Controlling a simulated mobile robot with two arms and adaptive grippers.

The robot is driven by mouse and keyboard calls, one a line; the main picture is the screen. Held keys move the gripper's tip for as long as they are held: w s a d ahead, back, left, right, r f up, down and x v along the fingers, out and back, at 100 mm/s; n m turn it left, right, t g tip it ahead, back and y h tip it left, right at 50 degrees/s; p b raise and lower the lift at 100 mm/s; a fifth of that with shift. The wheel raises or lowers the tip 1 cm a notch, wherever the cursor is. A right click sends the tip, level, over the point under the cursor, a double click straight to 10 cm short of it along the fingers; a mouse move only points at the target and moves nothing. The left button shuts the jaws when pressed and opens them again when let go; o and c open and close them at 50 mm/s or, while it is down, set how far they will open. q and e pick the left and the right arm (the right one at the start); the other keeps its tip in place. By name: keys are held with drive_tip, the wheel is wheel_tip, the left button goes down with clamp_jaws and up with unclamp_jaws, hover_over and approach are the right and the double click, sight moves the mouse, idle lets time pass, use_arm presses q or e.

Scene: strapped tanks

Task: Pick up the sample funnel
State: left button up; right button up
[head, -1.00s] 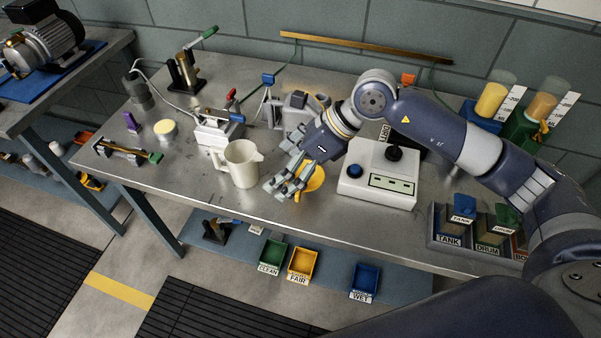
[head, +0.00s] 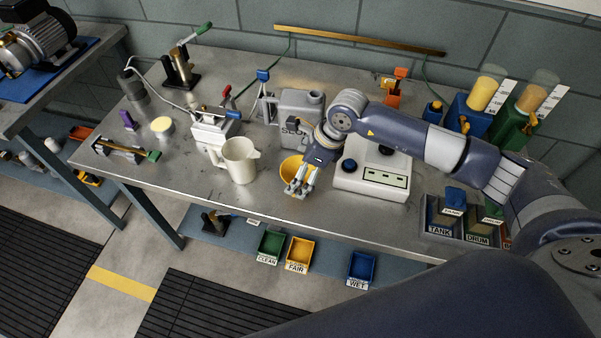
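The yellow funnel (head: 290,168) is on or just above the bench, between the cream pitcher and the white instrument box. It looks like a round yellow cup with a wide rim. My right gripper (head: 299,188) reaches down over its front and right side, with the fingers pointing down and covering part of it. Whether the fingers touch or grip the funnel cannot be told. My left gripper is not in view.
The cream pitcher (head: 239,161) stands close to the left of the funnel. A grey jug (head: 300,107) stands behind. The bench front edge is near, with small bins below.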

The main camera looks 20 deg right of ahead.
drive_tip(key=shift+w+a+f, duration=0.15)
drive_tip(key=shift+a+f, duration=0.15)
drive_tip(key=shift+f, duration=0.35)
drive_tip(key=c, duration=0.7)
drive_tip(key=shift+c, duration=0.2)
drive_tip(key=shift+r, duration=0.2)
